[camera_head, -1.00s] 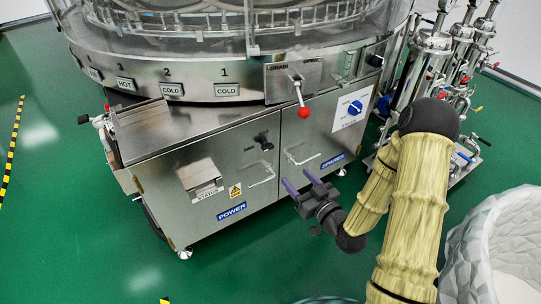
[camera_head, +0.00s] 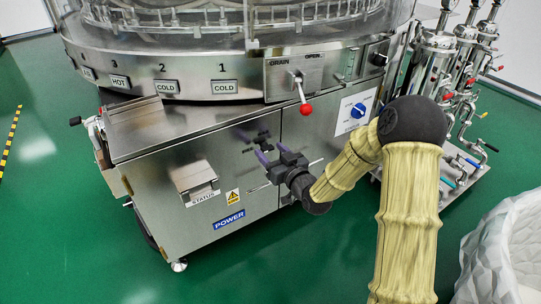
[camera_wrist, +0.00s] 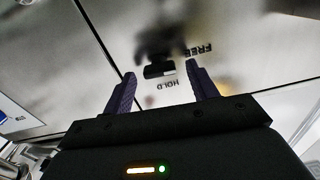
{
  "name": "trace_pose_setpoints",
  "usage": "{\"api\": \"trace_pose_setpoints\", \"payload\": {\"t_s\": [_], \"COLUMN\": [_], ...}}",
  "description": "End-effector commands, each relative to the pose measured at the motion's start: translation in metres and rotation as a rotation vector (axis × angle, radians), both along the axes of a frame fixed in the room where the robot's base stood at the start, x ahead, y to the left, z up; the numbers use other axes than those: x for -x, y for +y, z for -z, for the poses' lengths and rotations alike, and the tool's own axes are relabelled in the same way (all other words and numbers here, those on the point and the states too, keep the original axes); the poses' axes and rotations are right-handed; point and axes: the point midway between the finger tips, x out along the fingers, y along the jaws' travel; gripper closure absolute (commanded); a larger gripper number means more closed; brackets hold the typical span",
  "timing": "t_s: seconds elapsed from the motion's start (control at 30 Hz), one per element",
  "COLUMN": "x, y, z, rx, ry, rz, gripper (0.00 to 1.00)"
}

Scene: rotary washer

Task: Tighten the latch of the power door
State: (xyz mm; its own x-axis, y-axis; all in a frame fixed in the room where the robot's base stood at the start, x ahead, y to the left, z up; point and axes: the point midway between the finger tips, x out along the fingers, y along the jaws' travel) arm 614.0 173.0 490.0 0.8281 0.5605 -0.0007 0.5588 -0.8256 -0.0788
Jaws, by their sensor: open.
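The power door (camera_head: 205,215) is the left steel door of the washer's lower cabinet, with a blue POWER label, and it looks closed. Its black latch (camera_head: 262,136) sits near the door's upper right corner. My gripper (camera_head: 264,151) is open and empty, just in front of the latch and slightly below it. In the wrist view the latch (camera_wrist: 158,69) shows between the two purple fingertips (camera_wrist: 160,76), beyond them, and no contact is visible. The upside-down words HOLD and FREE are printed near it. I cannot tell clearly which word the latch points to.
The door handle is partly hidden behind my gripper. The red-tipped drain lever (camera_head: 305,108) juts out above right. A blue rotary switch (camera_head: 357,110) is on the neighbouring door. Pipework (camera_head: 460,110) stands at right, a pale bin (camera_head: 500,255) at lower right. Green floor is open in front.

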Motion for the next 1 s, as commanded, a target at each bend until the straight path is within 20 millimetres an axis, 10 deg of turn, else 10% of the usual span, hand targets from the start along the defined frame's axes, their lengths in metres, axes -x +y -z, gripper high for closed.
{"api": "trace_pose_setpoints", "payload": {"t_s": [0.4, 0.63, 1.0], "x": [-0.0087, -0.0086, -0.0085], "y": [0.0057, 0.0055, 0.0055], "z": [-0.0008, -0.0006, -0.0012], "rx": [-0.001, -0.001, -0.032], "ry": [0.0, 0.001, 0.023], "rz": [0.001, 0.001, 0.001], "gripper": [0.44, 0.87, 0.86]}}
